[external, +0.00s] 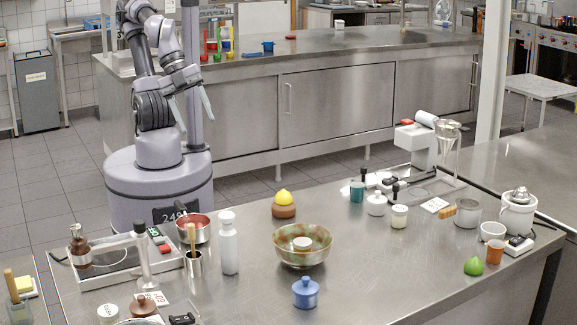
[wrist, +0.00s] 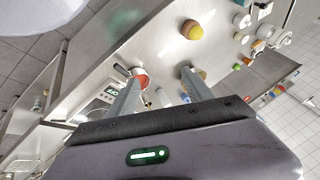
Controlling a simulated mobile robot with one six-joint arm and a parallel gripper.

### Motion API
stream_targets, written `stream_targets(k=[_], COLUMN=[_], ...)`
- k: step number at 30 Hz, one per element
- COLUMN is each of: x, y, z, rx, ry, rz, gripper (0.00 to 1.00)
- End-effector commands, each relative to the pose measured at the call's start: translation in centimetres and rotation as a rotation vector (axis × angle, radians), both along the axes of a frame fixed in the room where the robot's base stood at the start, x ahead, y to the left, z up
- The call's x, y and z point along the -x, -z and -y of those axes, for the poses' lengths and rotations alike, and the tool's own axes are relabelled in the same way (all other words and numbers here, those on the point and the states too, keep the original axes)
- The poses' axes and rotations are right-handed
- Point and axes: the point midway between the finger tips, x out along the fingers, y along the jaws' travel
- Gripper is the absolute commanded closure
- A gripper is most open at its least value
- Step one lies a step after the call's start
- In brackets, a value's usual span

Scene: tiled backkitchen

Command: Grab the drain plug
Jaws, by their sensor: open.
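I cannot tell for sure which thing is the drain plug. A small pale round piece (external: 302,243) sits inside the patterned bowl (external: 290,260) in the middle of the near counter, and a brown disc with a knob (external: 143,304) lies at the front left. My gripper (external: 197,122) is open and empty, raised above the far side of that counter and apart from everything on it. In the wrist view its two fingers (wrist: 161,76) are spread, with the counter beyond them; the right finger partly hides the bowl.
The near steel counter (external: 365,275) is crowded. A yellow fruit on a brown base (external: 284,203), a white bottle (external: 229,245), a red-filled pan (external: 193,229) and a blue lidded jar (external: 305,292) stand around the bowl. Bare steel lies right of the bowl.

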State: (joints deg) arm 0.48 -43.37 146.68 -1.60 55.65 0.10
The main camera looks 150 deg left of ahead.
Motion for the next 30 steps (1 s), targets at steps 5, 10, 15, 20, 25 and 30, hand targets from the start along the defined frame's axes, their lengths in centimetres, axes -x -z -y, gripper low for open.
stream_targets(k=[5, 10, 15, 20, 25, 30], x=[-0.7, -9.5, -22.6, -30.6, -33.4, -33.4], y=[-1.0, -8.0, -9.4, -5.0, -1.2, 3.3], z=[0.1, 1.4, 3.8, 5.9, 6.9, 6.9], rx=[-0.006, -0.054, -0.086, -0.082, -0.073, -0.071], ry=[0.015, 0.206, 0.513, 0.757, 0.877, 0.889], rz=[-0.015, -0.181, -0.385, -0.509, -0.557, -0.564], gripper=[0.4, 0.4, 0.4, 0.4, 0.4, 0.4])
